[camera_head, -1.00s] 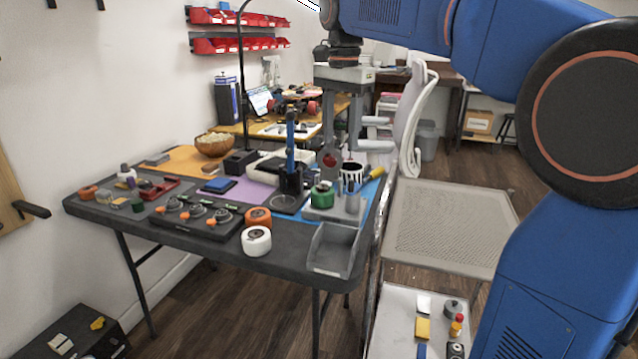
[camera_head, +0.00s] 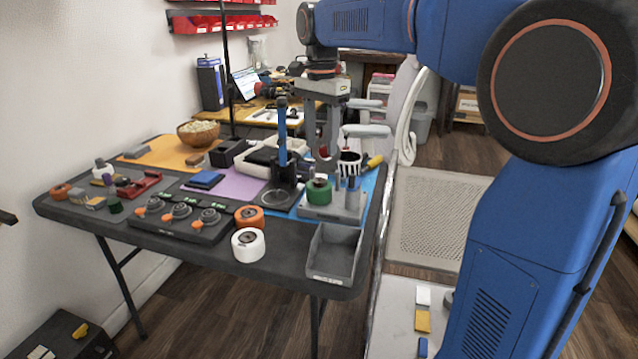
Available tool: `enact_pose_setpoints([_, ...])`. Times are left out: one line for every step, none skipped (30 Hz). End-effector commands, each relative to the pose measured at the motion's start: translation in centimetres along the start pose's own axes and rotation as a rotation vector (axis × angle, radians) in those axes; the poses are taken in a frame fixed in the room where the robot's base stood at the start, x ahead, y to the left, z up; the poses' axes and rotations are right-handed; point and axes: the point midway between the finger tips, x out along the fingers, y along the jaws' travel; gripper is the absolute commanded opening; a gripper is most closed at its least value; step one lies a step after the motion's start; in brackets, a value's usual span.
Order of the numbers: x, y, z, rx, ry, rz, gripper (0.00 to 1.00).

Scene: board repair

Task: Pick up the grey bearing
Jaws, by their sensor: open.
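My gripper (camera_head: 323,155) hangs fingers down above the right part of the dark table (camera_head: 283,252). It is open, with a gap between its fingers. Below it, a green wheel (camera_head: 319,191) and grey upright posts (camera_head: 353,193) stand on a light grey fixture (camera_head: 326,212). I cannot clearly make out the grey bearing. It is too small to tell from the grey parts there, or it is hidden. I see nothing certain between the fingers.
A black holder with a blue-handled tool (camera_head: 282,140) stands just left of the fixture. In front are an empty grey bin (camera_head: 335,252), an orange wheel (camera_head: 249,217) and a white wheel (camera_head: 248,245).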

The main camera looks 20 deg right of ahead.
Motion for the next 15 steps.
enact_pose_setpoints([0.9,0.1,0.0,0.0,-0.001,0.003,0.47])
enact_pose_setpoints([1.4,0.1,0.0,0.0,-0.001,0.002,0.47])
enact_pose_setpoints([2.0,0.1,0.1,0.0,-0.001,0.003,0.47])
enact_pose_setpoints([2.4,0.1,0.0,0.0,-0.001,0.002,0.47])
enact_pose_setpoints([2.8,0.0,0.0,0.0,0.0,0.001,0.47])
enact_pose_setpoints([3.2,0.1,0.0,0.0,-0.001,0.001,0.47])
enact_pose_setpoints([3.5,0.1,0.1,0.0,-0.001,0.002,0.47])
enact_pose_setpoints([3.6,0.1,0.1,0.0,-0.001,0.002,0.47])
enact_pose_setpoints([3.8,0.0,0.0,0.0,0.0,0.001,0.47])
enact_pose_setpoints([3.9,0.0,0.0,0.0,0.0,0.0,0.47])
enact_pose_setpoints([4.0,0.0,0.0,0.0,0.0,0.0,0.47])
enact_pose_setpoints([4.2,0.0,0.1,0.0,0.0,0.0,0.47])
enact_pose_setpoints([4.5,0.0,0.1,-0.001,0.0,0.0,0.47])
enact_pose_setpoints([4.7,0.1,0.2,-0.001,-0.001,0.001,0.47])
enact_pose_setpoints([5.2,0.1,0.3,-0.001,-0.001,0.002,0.47])
